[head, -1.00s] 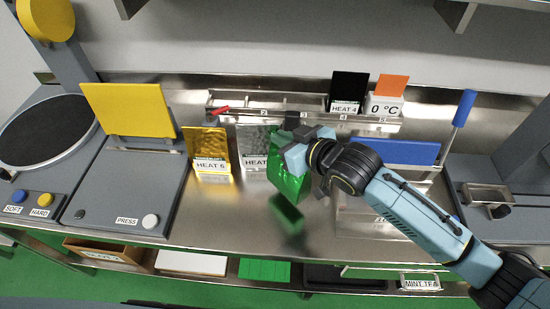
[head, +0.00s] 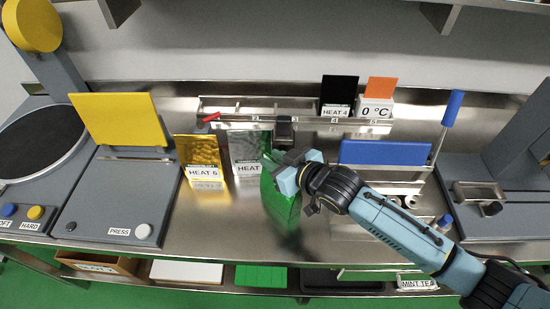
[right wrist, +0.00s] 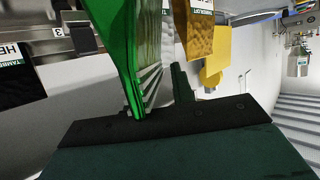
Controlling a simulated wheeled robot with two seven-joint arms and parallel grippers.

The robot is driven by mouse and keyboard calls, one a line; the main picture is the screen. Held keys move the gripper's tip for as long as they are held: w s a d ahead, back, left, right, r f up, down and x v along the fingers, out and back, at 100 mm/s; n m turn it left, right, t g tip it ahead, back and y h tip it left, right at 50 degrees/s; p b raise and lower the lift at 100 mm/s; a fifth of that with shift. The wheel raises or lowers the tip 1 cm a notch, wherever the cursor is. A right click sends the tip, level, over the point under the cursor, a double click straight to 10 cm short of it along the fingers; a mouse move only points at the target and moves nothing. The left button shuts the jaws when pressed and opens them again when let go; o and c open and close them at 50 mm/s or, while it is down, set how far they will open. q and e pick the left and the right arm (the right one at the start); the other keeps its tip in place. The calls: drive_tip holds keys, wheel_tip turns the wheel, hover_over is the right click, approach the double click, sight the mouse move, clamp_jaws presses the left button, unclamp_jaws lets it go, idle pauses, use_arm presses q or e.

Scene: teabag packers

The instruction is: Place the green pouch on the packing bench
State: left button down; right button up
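The green pouch (head: 280,203) is upright and slightly tilted over the steel packing bench (head: 225,237), in front of the silver pouch. Its lower edge is close to the bench and meets its reflection; I cannot tell for sure whether it touches. My right gripper (head: 284,172) is shut on the pouch's upper part, coming in from the right. In the right wrist view the green pouch (right wrist: 118,50) rises from between the dark fingers. My left gripper is not in view.
A gold pouch (head: 201,152) and a silver pouch (head: 248,147) stand just behind left. A slotted rail (head: 225,122) runs behind them. The press (head: 115,195) with its yellow plate is at left. A blue-plated device (head: 385,152) is at right. The bench front is clear.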

drive_tip(key=shift+r, duration=0.15)
drive_tip(key=shift+s+d+r, duration=0.1)
drive_tip(key=shift+s+d, duration=0.05)
drive_tip(key=v, duration=1.1)
drive_tip(key=shift+s+d, duration=0.2)
drive_tip(key=shift+r, duration=0.15)
